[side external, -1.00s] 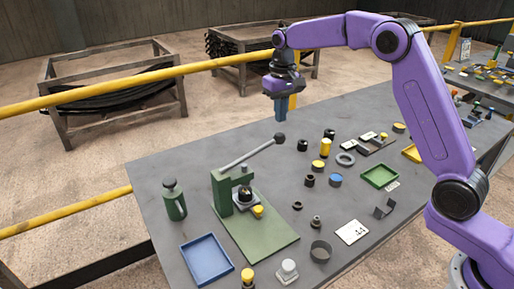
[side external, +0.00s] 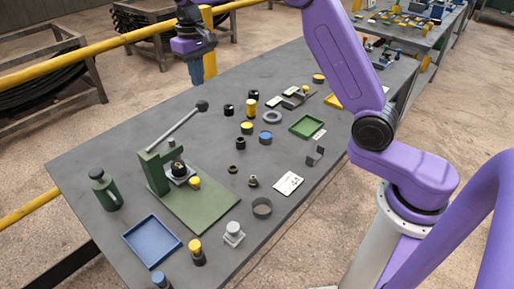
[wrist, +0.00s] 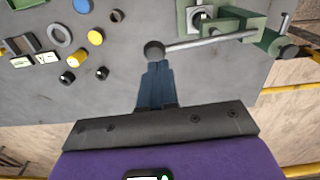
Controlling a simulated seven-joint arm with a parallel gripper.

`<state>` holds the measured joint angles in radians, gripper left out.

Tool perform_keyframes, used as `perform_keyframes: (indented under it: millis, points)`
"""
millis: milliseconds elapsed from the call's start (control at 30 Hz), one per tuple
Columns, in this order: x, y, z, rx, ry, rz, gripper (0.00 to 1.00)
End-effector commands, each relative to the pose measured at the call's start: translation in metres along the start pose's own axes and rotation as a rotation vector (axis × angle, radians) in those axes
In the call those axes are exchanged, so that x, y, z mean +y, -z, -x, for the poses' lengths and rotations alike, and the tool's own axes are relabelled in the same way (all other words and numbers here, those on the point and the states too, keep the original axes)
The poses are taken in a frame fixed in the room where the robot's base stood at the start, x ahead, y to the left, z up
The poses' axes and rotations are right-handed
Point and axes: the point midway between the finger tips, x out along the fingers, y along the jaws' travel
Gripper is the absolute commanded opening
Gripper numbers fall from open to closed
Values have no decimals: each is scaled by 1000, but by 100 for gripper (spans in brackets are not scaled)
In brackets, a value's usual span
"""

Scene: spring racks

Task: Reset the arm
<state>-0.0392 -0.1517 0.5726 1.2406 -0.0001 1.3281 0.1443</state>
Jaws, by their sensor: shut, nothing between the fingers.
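My gripper (side external: 196,72) hangs above the far edge of the grey table (side external: 105,145), pointing down. Its blue fingers are together with nothing between them. In the wrist view my gripper (wrist: 158,65) also shows shut, and its tips overlap the black ball knob of the press lever (wrist: 154,49) in the picture. In the side view the lever's knob (side external: 202,105) is below the fingers with a visible gap. The green press (side external: 152,172) stands on a green base plate (side external: 205,209), its lever slanting up to the right.
Several small black, yellow and blue parts lie mid-table. A yellow rail (side external: 95,62) runs behind the table.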

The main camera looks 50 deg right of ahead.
Motion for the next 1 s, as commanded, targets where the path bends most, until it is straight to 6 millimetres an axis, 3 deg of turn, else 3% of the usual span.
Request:
perform_keyframes:
  millis: [200,500,733,1000]
  points:
    - [-30,-45,7,5,1,151,0]
    - [-54,-126,9,11,4,369,0]
    - [-56,-197,5,16,7,536,0]
    - [-40,-282,-7,20,10,732,0]
